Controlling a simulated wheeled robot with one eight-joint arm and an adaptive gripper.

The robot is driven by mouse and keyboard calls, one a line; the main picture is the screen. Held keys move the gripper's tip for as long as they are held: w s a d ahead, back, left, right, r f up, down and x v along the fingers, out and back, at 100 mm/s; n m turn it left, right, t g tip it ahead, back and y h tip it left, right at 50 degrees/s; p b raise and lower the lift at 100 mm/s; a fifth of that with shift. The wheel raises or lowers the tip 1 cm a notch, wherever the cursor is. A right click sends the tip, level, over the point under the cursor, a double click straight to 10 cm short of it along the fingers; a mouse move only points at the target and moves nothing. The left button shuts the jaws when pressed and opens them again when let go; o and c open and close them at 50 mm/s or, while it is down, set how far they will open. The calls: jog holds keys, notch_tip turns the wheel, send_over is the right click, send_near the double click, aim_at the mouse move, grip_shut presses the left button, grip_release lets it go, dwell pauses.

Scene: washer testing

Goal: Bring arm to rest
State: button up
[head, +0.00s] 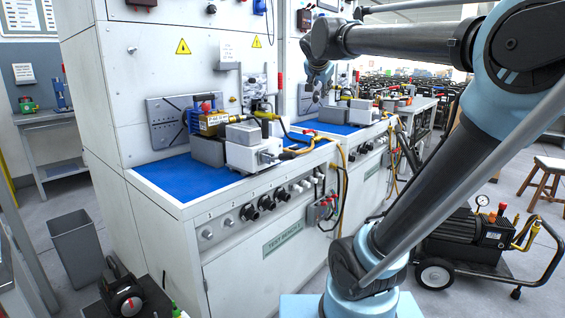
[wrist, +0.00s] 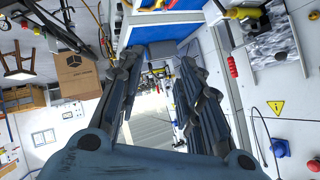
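My arm rises from the bottom right of the head view, bends at the upper right and reaches left across the top. My gripper (head: 319,82) hangs at the arm's far end, in front of the tall white panel of the test bench. In the wrist view my gripper (wrist: 160,62) shows two dark fingers standing apart. Nothing is held between them. The whole picture in the wrist view is turned, with the bench's blue top and a yellow warning sign (wrist: 276,107) showing past the fingers.
The test bench (head: 280,243) has a blue mat (head: 180,180) bearing a machine (head: 248,145). A wheeled compressor (head: 468,238) stands at the right and a grey bin (head: 83,247) at the left. A cardboard box (wrist: 77,75) shows in the wrist view. Some floor is clear.

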jog(key=s+d+f+n+g, duration=0.2)
jog(key=s+d+f, duration=0.2)
jog(key=s+f, duration=0.5)
jog(key=s+d+f+n+g, duration=0.1)
jog(key=s+d+f+g, duration=0.35)
jog(key=f, duration=0.75)
jog(key=s+a+f+n+g+y, duration=0.2)
jog(key=s+f+n, duration=0.3)
jog(key=s+f, duration=1.3)
jog(key=shift+s+a+f, duration=0.35)
jog(key=shift+a+f, duration=0.05)
jog(key=shift+f, duration=0.1)
